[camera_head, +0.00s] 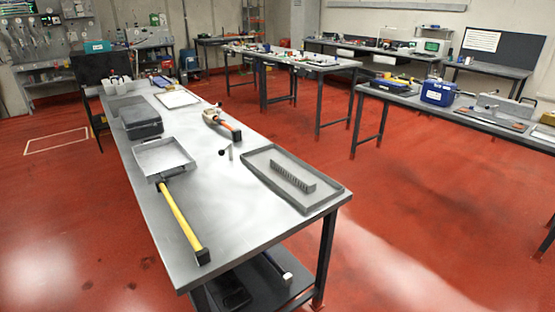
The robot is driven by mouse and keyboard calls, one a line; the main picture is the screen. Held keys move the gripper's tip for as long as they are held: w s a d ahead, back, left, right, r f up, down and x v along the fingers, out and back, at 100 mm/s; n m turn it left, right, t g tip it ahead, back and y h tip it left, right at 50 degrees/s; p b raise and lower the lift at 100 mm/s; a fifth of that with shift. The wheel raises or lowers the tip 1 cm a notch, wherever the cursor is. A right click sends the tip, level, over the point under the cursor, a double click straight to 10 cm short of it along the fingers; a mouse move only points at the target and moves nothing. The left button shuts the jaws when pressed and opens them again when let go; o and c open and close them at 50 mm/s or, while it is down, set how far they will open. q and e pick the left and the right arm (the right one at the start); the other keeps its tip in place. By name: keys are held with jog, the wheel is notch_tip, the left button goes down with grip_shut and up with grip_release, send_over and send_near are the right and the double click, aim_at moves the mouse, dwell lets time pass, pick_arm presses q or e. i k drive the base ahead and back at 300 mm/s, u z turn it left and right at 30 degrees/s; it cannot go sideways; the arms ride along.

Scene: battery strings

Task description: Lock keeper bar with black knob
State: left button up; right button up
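A small black knob (222,152) is on the near workbench, at the left of a short pale upright post (231,153). It is too small to tell whether the knob is joined to the post. A grey tray (331,196) lies to the right of them, near the bench's right edge. In it lies a long grey toothed or ribbed strip (293,176), set diagonally. I cannot tell which piece is the keeper bar, or whether anything is locked. Neither of my grippers shows in this view.
The metal workbench (225,222) holds an empty shallow tray (163,158), a yellow-handled tool (182,222) at the front left, an orange and black tool (222,125) and a dark case (141,120). Red floor (420,230) lies open at right.

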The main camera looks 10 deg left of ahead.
aim_at(221, 151)
jog(key=z, duration=0.6)
jog(key=i, duration=1)
jog(key=u, duration=0.35)
